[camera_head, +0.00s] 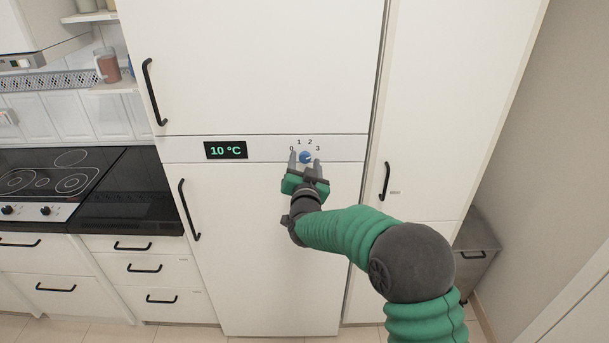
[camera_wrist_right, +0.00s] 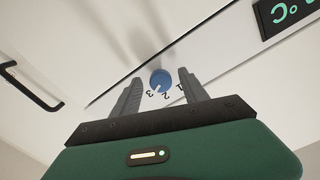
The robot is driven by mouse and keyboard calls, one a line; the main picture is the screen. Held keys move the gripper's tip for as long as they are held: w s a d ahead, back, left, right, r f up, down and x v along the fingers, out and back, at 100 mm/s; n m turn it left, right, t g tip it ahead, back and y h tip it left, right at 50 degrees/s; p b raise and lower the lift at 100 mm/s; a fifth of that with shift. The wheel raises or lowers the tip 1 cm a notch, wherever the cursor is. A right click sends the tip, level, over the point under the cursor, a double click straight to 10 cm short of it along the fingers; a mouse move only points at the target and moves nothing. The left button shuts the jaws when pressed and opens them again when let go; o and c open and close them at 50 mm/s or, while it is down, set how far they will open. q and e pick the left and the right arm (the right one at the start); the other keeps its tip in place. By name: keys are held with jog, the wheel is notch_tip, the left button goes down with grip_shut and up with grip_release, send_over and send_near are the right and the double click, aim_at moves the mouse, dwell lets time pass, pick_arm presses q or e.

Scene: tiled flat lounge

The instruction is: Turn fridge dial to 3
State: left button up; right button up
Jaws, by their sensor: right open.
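The fridge dial (camera_head: 305,156) is a small blue knob on the white strip between the two fridge doors, with 0, 1, 2 and 3 printed around its top. In the right wrist view, the dial (camera_wrist_right: 160,78) has a white pointer mark that appears to face the 3. My right gripper (camera_head: 305,160) is open, with one finger on each side of the dial. In the right wrist view, gaps show between the dial and both fingers (camera_wrist_right: 160,80); contact is not visible. My left gripper is not in view.
A display (camera_head: 226,150) left of the dial reads 10 °C. Black door handles (camera_head: 188,210) stand out from the fridge. A cooktop (camera_head: 50,182) and drawers are at the left. A grey bin (camera_head: 474,255) stands at the lower right.

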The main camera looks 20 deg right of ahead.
jog(key=b+v, duration=0.2)
jog(key=v, duration=1.4)
jog(key=shift+b, duration=0.4)
jog(key=shift+f, duration=0.1)
jog(key=s+a+f+n+g+y, duration=0.2)
jog(key=s+f+n+g+y, duration=0.25)
jog(key=f, duration=0.55)
jog(key=s+d+f+n+g, duration=0.1)
jog(key=s+f+g, duration=0.4)
jog(key=s, duration=0.5)
jog(key=s+d+f+n+g, duration=0.2)
jog(key=s+f+g, duration=0.3)
jog(key=s+f, duration=0.3)
jog(key=s+d, duration=0.1)
jog(key=s, duration=0.1)
jog(key=shift+s+d+f, duration=0.2)
jog(key=shift+s+f, duration=0.05)
